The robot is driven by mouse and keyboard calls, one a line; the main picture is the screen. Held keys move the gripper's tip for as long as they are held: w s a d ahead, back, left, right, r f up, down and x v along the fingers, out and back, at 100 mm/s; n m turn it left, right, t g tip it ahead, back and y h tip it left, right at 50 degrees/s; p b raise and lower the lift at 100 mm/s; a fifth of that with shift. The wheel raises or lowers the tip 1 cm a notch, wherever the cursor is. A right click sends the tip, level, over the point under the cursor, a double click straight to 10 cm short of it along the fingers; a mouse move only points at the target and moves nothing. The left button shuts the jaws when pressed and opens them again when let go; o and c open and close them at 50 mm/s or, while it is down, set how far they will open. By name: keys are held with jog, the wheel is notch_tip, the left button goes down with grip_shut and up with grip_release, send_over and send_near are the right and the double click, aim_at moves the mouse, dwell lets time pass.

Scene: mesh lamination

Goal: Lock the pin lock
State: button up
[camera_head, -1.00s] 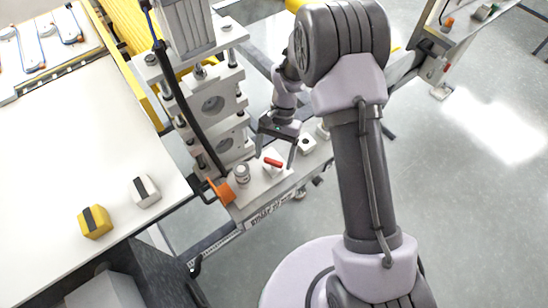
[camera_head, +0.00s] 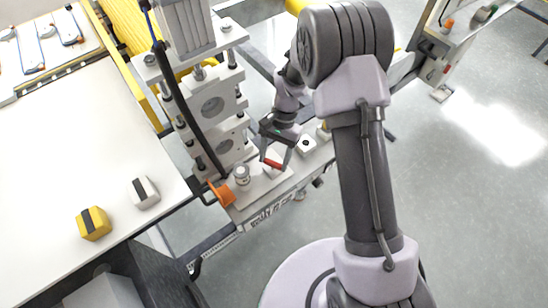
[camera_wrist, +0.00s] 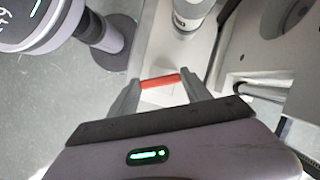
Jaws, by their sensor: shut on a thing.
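The pin lock's red handle (camera_head: 272,164) lies on a light block on the machine's front ledge. It also shows in the wrist view as a short red bar (camera_wrist: 160,82). My gripper (camera_head: 275,161) is over it from behind, fingers pointing down. In the wrist view my gripper (camera_wrist: 160,84) has one finger at each end of the red bar, shut on it. The pin below the handle is hidden.
A silver round knob (camera_head: 242,174) and an orange bracket (camera_head: 222,192) are left of the handle. A white block with a dark hole (camera_head: 306,146) is to the right. The press column (camera_head: 212,105) stands close behind on the left.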

jog(key=shift+s+d+m+t+y+b, duration=0.1)
jog(key=shift+m+t+y+b, duration=0.35)
jog(key=shift+m, duration=0.85)
jog(key=shift+m+t+y+b, duration=0.3)
jog(key=shift+m+b, duration=0.25)
jog(key=shift+m, duration=0.75)
jog(key=o, duration=1.4)
jog(key=shift+c, duration=0.2)
jog(key=p+v, duration=0.5)
jog(key=v, duration=1.2)
jog(key=shift+r, duration=0.2)
jog(key=shift+d, duration=0.1)
